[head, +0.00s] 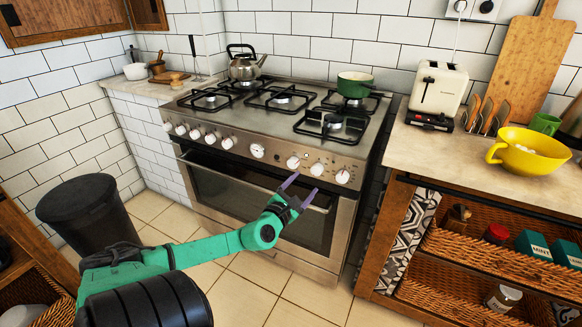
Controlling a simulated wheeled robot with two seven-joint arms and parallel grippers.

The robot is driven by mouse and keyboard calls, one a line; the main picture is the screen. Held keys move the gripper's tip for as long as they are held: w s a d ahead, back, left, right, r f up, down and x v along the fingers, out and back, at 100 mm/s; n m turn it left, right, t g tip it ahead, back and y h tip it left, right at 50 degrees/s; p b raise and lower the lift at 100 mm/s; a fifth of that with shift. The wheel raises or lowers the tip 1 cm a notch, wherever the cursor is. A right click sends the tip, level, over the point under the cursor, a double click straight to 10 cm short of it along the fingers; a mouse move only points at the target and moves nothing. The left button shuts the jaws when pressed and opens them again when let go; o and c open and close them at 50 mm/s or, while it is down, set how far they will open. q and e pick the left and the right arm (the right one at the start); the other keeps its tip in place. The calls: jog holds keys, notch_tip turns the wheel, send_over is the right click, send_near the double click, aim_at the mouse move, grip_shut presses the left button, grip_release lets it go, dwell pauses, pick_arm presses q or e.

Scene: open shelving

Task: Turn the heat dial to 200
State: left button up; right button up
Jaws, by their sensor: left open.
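A steel range cooker (240,125) has a row of several white dials along its front panel. One dial near the middle (257,150) looks larger and has dark markings. More dials sit to its right, including one (293,162) above my gripper in the picture. I cannot tell which is the heat dial, and the numbers are too small to read. My left gripper (303,185) is open and empty, with two purple fingers pointing up toward the right-hand dials. It shows in front of the oven door and appears apart from the dials. My right gripper is not in view.
An oven handle (235,171) runs below the dials. A kettle (243,66) and green pan (354,85) stand on the hob. The right counter holds a toaster (438,92) and yellow bowl (528,150). A dark bin (85,205) stands left. Floor before the oven is clear.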

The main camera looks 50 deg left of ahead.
pick_arm(q)
jog(key=p+v, duration=0.1)
jog(key=v, duration=0.6)
jog(key=shift+s, duration=0.35)
jog(key=s+a+f+n+g+y+p, duration=0.3)
jog(key=s+a+f+n+g, duration=0.15)
jog(key=a+f+n, duration=0.4)
jog(key=s+a+f+n+g+p, duration=0.25)
jog(key=s+f+n+g, duration=0.35)
jog(key=s+f+n, duration=0.4)
jog(key=s+d+f+n+g+h+p, duration=0.4)
jog(key=s+d+f+n+h+p, duration=0.1)
jog(key=s+d+f+n, duration=0.9)
jog(key=s+d+f+n+g+h+p, duration=0.1)
jog(key=s+d+f+n+h, duration=0.2)
jog(key=d, duration=0.8)
notch_tip(320, 180, down, 2)
jog(key=shift+s+d+f+n+g, duration=0.2)
jog(key=shift+d+n+g, duration=0.15)
jog(key=shift+n, duration=0.3)
